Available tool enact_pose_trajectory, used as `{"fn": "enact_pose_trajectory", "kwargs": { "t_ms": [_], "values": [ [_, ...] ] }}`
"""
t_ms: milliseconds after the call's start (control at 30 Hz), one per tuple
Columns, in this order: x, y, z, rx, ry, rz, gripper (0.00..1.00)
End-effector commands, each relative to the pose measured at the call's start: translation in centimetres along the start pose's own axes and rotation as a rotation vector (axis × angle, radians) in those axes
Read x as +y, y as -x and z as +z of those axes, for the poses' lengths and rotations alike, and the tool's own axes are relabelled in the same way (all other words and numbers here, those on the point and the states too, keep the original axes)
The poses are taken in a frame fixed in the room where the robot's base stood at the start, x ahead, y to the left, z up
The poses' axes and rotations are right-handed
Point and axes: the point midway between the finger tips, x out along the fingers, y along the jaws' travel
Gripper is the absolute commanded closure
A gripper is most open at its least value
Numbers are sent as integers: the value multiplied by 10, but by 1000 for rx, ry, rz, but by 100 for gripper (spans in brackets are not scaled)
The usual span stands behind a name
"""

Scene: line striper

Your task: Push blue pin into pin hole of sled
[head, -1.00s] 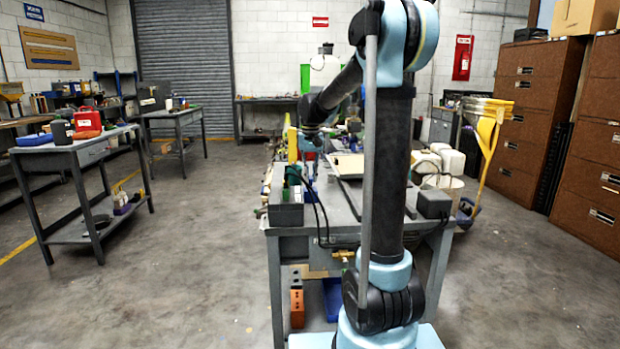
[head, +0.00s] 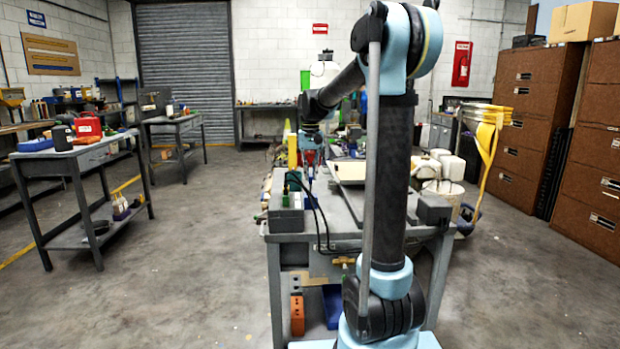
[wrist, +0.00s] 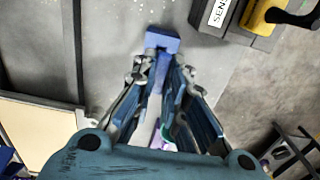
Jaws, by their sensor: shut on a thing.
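In the wrist view, a blue T-shaped piece (wrist: 163,40), likely the blue pin, sits at my fingertips, over or against a grey surface. My gripper (wrist: 161,60) is shut on it. I cannot tell whether its far end touches anything. In the head view my gripper (head: 310,160) points down over the left part of the grey workbench (head: 345,205), small and partly unclear. I cannot make out the sled or its pin hole for sure.
A grey box (head: 286,214) with cables stands at the bench's near left corner. In the wrist view, a dark box labelled SENS (wrist: 220,14) and a yellow-black thing (wrist: 272,14) lie at upper right. A pale board (wrist: 38,130) is at lower left. Open floor lies left of the bench.

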Motion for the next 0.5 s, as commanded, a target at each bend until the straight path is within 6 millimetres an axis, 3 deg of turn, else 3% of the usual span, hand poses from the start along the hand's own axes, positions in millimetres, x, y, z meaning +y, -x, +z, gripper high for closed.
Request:
{"fn": "enact_pose_trajectory", "kwargs": {
  "t_ms": [500],
  "values": [
    [0,21,0,0,0,0,100]
  ]
}}
